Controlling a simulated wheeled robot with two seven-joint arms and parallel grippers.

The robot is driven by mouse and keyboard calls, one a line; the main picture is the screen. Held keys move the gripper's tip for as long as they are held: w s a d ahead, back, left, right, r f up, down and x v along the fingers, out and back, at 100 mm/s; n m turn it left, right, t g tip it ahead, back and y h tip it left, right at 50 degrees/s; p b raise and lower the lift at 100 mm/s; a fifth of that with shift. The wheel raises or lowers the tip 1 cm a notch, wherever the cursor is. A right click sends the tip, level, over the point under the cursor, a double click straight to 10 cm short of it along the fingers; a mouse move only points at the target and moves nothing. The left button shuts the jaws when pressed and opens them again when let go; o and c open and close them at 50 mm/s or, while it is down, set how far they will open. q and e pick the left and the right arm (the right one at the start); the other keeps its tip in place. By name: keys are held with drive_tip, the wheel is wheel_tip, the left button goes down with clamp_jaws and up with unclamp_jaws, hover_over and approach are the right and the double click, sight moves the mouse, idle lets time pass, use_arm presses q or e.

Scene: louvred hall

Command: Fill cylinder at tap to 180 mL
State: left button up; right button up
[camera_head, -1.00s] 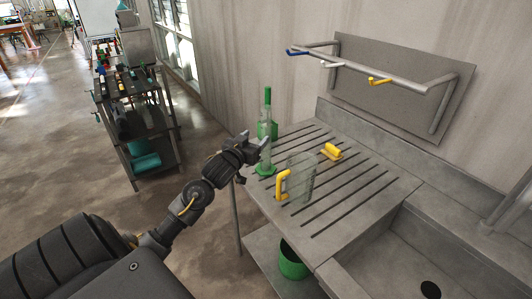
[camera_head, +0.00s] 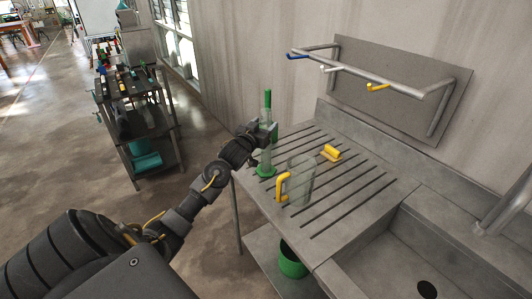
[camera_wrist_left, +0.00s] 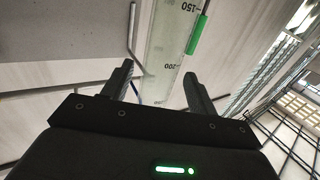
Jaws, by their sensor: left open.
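The clear measuring cylinder (camera_head: 265,158) stands upright on its green base at the left end of the ribbed draining board (camera_head: 330,203). In the left wrist view the cylinder (camera_wrist_left: 168,45) shows printed marks, 150 and 200 among them; I cannot tell any liquid in it. My left gripper (camera_head: 267,132) is at the cylinder's upper part. In the left wrist view my left gripper (camera_wrist_left: 158,74) is open, with the cylinder showing between its two fingers. The right gripper is not in view. A grey pipe (camera_head: 494,215), perhaps the tap, is partly in view at the right edge, above the sink (camera_head: 385,250).
A clear jug with a yellow handle (camera_head: 282,187) stands right of the cylinder. A yellow object (camera_head: 330,153) lies behind it. A green upright part (camera_head: 267,98) rises by the cylinder's top. A rail with coloured hooks (camera_head: 377,87) is on the wall. A green bucket (camera_head: 292,262) stands below.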

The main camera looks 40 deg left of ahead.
use_arm(q)
drive_tip(key=x, duration=0.3)
drive_tip(key=shift+w+p, duration=0.3)
drive_tip(key=shift+p, duration=0.1)
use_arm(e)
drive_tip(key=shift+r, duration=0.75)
use_arm(q)
clamp_jaws()
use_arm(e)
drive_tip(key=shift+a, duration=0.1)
